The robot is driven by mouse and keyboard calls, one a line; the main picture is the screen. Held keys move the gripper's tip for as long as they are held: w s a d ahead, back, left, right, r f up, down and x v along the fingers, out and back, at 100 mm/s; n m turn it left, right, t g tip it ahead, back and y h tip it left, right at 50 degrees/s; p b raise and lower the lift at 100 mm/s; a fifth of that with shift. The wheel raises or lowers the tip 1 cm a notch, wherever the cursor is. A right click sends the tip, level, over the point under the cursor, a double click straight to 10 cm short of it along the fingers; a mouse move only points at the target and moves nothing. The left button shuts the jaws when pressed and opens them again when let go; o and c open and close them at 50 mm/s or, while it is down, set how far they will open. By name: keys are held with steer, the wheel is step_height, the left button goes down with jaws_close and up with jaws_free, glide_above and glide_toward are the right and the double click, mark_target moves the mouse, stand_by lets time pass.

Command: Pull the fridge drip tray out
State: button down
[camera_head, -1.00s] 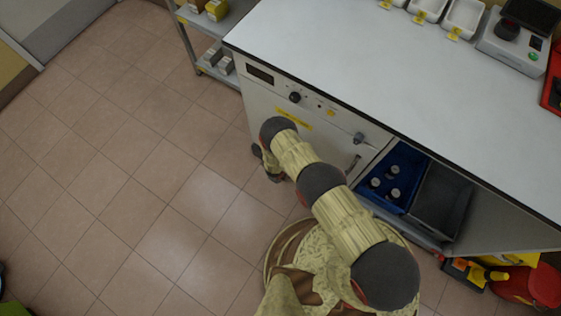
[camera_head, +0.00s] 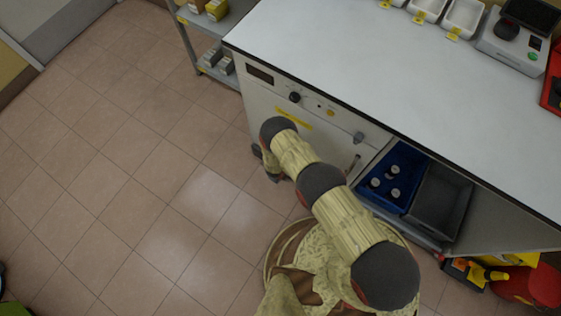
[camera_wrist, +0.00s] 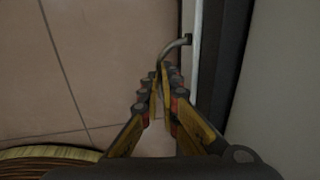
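The fridge is the pale cabinet (camera_head: 268,100) under the white counter, with a dark display, a knob and a yellow label on its front. In the head view my arm hides much of its lower front. In the wrist view a pale strip (camera_wrist: 193,75), which looks like the drip tray's front edge, runs along the fridge's base. A thin curved metal handle (camera_wrist: 177,45) sticks out from it. My gripper (camera_wrist: 167,72) is low over the floor, its fingertips close together with the handle's end between them. The tray's inside is not visible.
Tiled floor (camera_head: 130,190) is clear to the left of the fridge. A grey shelf rack (camera_head: 190,45) stands at its far left. A blue crate (camera_head: 408,160) with several bottles and a dark grey bin (camera_head: 440,198) sit to the right, with red and yellow items beyond.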

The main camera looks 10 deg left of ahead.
steer(key=shift+s, duration=0.1)
steer(key=shift+s+a+p, duration=0.2)
steer(key=shift+s+p, duration=0.05)
steer(key=shift+p, duration=0.2)
steer(key=c, duration=2.5)
jaws_free()
steer(key=shift+f, duration=0.15)
steer(key=shift+c, duration=0.2)
steer(key=o, duration=0.5)
steer(key=shift+s, duration=0.1)
steer(key=shift+o, duration=0.4)
steer(key=shift+d, duration=0.1)
step_height(320, 180, up, 12)
steer(key=s+a, duration=0.1)
steer(key=s, duration=0.1)
steer(key=shift+s+f, duration=0.1)
steer(key=shift+f, duration=0.05)
